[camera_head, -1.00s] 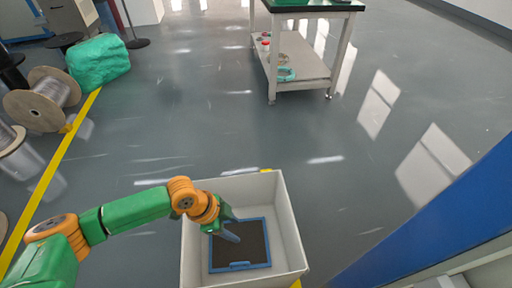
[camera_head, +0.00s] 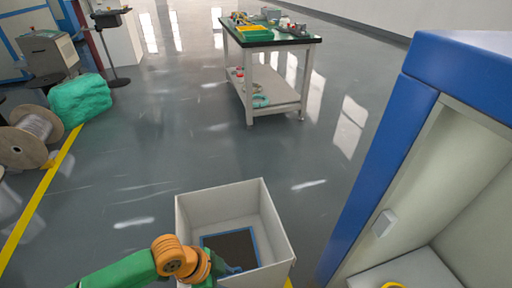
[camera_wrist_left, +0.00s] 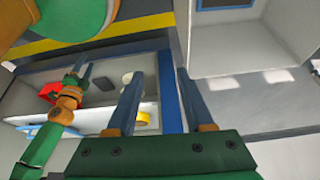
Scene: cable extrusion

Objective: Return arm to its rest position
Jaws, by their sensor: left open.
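My left arm comes in from the lower left in the head view. My left gripper (camera_head: 228,270) is low over the near part of a white bin (camera_head: 280,226), partly hidden by the arm's orange joint. In the left wrist view the gripper's two blue fingers (camera_wrist_left: 160,75) are spread with nothing held between them. A dark panel with a blue frame (camera_head: 230,246) lies in the bin. The bin also shows in the left wrist view (camera_wrist_left: 235,50). My right gripper (camera_wrist_left: 82,72) shows in that view over an open compartment; its jaw opening is unclear.
A blue and white cabinet (camera_head: 400,150) stands close on the right. The compartment in the wrist view holds a red item (camera_wrist_left: 50,92) and a yellow roll (camera_wrist_left: 142,119). A wheeled table (camera_head: 268,42), a green wrapped bundle (camera_head: 80,98) and a cable spool (camera_head: 25,142) stand farther off. The middle floor is clear.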

